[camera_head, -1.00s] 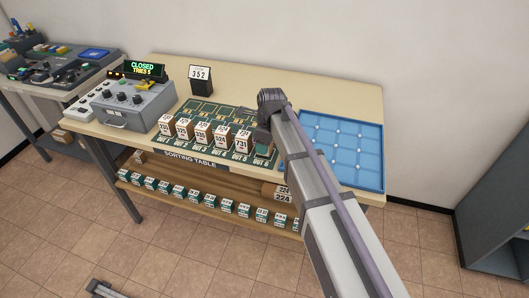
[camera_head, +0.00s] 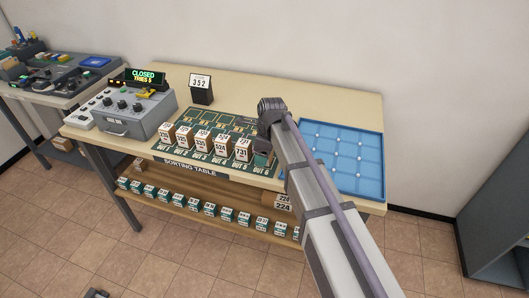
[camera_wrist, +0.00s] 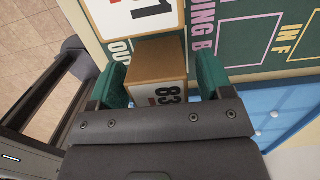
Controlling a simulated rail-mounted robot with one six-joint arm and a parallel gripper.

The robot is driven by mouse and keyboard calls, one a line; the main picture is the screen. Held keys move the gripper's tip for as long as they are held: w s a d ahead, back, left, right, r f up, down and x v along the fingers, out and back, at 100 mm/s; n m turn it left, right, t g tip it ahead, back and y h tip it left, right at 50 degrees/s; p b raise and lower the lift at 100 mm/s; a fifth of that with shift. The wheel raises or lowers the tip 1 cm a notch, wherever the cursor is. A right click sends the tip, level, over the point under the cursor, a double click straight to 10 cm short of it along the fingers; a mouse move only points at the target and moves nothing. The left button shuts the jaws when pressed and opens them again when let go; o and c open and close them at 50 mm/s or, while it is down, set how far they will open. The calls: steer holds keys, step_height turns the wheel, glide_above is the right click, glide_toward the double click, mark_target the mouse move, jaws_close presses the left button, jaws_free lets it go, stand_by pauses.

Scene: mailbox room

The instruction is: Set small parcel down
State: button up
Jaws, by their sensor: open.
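The small parcel (camera_wrist: 157,62) is a brown box with a white label, partly read as "83", in the wrist view. It stands between the green fingertips of my gripper (camera_wrist: 160,76). The jaws are open around it, with a narrow gap at the right finger; I cannot tell whether the left finger touches. The gripper covers the parcel's near part. In the head view my gripper (camera_head: 263,150) is low over the right end of the green sorting mat (camera_head: 215,120), near the OUT 6 spot. My arm hides most of the parcel there.
A row of labelled parcels, including the 731 parcel (camera_head: 243,148), stands close left of my gripper. A blue tray (camera_head: 365,180) lies to the right. A 352 sign (camera_head: 201,88) and a grey control box (camera_head: 135,115) stand left. The table's back is clear.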

steer(key=r+p, duration=0.3)
steer(key=r, duration=0.1)
steer(key=d+r+p, duration=0.1)
steer(key=r+p, duration=0.7)
steer(key=shift+s+d+r, duration=0.1)
steer(key=shift+s+d, duration=0.1)
steer(key=shift+f, duration=0.2)
steer(key=s+d+n+h, duration=0.1)
steer(key=s+d+n, duration=1.6)
steer(key=s+n, duration=0.3)
steer(key=shift+d+n, duration=0.35)
steer(key=shift+n, duration=0.25)
